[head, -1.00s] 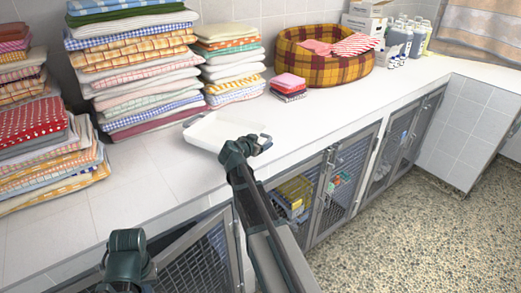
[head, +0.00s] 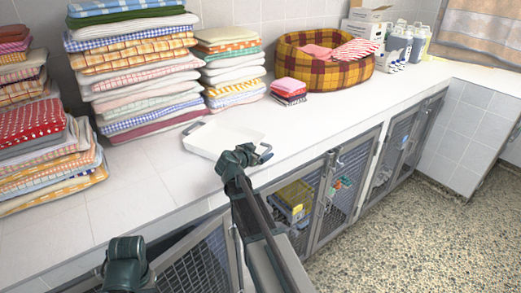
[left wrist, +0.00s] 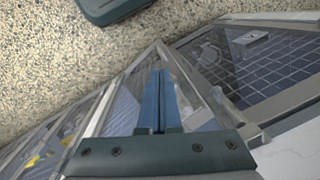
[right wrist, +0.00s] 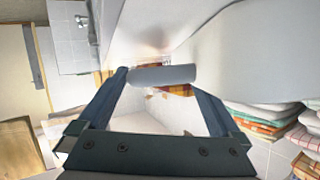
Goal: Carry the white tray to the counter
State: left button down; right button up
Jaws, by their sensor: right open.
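The white tray (head: 222,138) lies on the counter (head: 150,180) near its front edge, in front of the towel stacks. Its grey handles show at its left and right ends. My right gripper (head: 258,154) is at the tray's right handle. In the right wrist view its fingers (right wrist: 165,92) are spread, with the grey handle bar (right wrist: 165,75) between them and the white tray (right wrist: 250,50) beyond. I cannot tell whether a finger touches the handle. My left gripper (left wrist: 158,100) has its blue fingers together and empty, in front of the cage doors below the counter.
Tall towel stacks (head: 135,70) stand behind the tray. A small towel pile (head: 289,90), a plaid basket (head: 325,58) and bottles (head: 400,42) stand to the right. Wire cage doors (head: 335,190) line the front below the counter.

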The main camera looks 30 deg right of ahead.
jog(key=p+v, duration=0.3)
jog(key=v, duration=0.7)
jog(key=shift+s+a+r, duration=0.15)
pick_arm(q)
notch_tip(320, 180, up, 4)
jog(key=shift+a, duration=0.1)
